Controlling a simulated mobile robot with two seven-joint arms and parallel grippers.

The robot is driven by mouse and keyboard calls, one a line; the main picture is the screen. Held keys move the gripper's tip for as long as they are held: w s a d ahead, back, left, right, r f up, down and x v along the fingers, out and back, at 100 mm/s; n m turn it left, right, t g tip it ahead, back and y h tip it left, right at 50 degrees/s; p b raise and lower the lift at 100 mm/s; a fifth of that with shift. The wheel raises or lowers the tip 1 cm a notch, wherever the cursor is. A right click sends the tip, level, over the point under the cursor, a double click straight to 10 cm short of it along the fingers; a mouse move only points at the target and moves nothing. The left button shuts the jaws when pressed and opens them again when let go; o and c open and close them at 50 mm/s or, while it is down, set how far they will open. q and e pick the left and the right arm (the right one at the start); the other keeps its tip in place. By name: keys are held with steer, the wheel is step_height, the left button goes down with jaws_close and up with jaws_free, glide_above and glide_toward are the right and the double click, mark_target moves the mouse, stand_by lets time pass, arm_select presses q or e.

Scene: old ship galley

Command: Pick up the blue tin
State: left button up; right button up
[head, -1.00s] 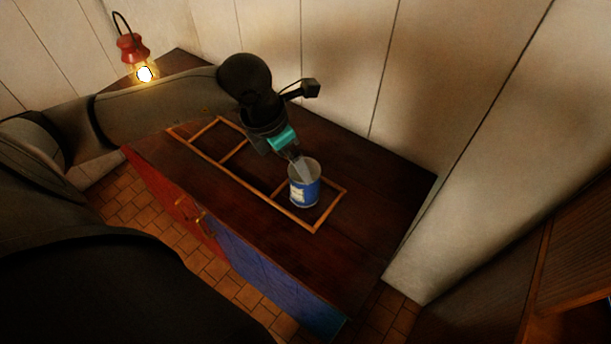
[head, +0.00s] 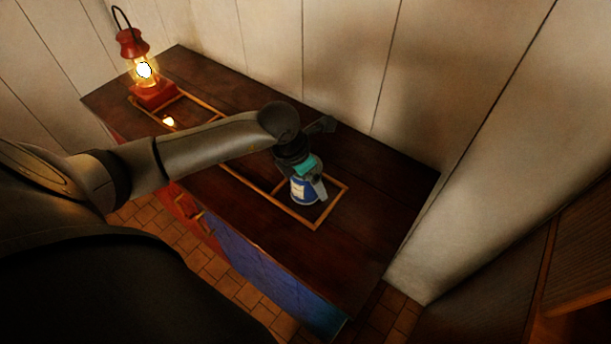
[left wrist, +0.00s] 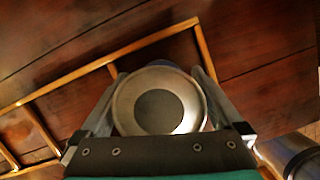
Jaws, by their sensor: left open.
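The blue tin (head: 303,191), with a pale label, stands upright on the dark wooden counter inside the right end of a wooden rail frame. Its round metal top (left wrist: 160,101) fills the middle of the left wrist view. My left gripper (head: 311,187) is lowered over the tin from above. Its jaws are open, with one finger on each side of the tin in the left wrist view. Whether the fingers touch the tin's sides I cannot tell. In the head view the gripper hides the tin's top. My right gripper is not in view.
The thin wooden rail frame (head: 331,206) surrounds the tin closely on the counter (head: 375,195). A lit red lantern (head: 152,92) stands at the counter's far left end. A panelled white wall (head: 345,60) rises behind. The counter right of the frame is clear.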

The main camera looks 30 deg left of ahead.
arm_select(q)
steer(key=shift+w+r, duration=0.1)
jaws_close()
stand_by(0.8)
